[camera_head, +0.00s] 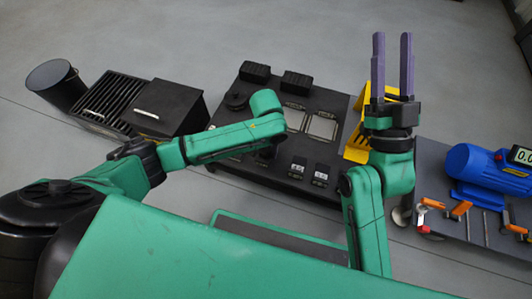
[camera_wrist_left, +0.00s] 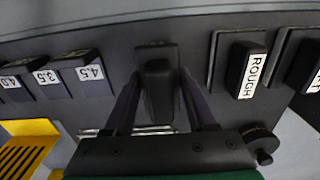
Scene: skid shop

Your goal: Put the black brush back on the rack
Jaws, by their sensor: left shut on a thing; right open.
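My left gripper (camera_wrist_left: 160,95) is shut on a dark block-like thing, which I take to be the black brush (camera_wrist_left: 158,85). It sits between the two fingers in the left wrist view, over a dark surface. In the head view my left arm reaches over the black bench, and its wrist hides the fingers and the held thing. My right gripper (camera_head: 392,62) is open and empty, with its purple fingers pointing up the picture. Which part of the bench is the rack, I cannot tell.
The black bench (camera_head: 252,107) carries black blocks (camera_head: 297,82) at the back and labelled blocks (camera_head: 297,168) at the front. A block labelled ROUGH (camera_wrist_left: 247,70) shows in the wrist view. A yellow stand (camera_head: 356,146) and a blue motor (camera_head: 472,168) are at right.

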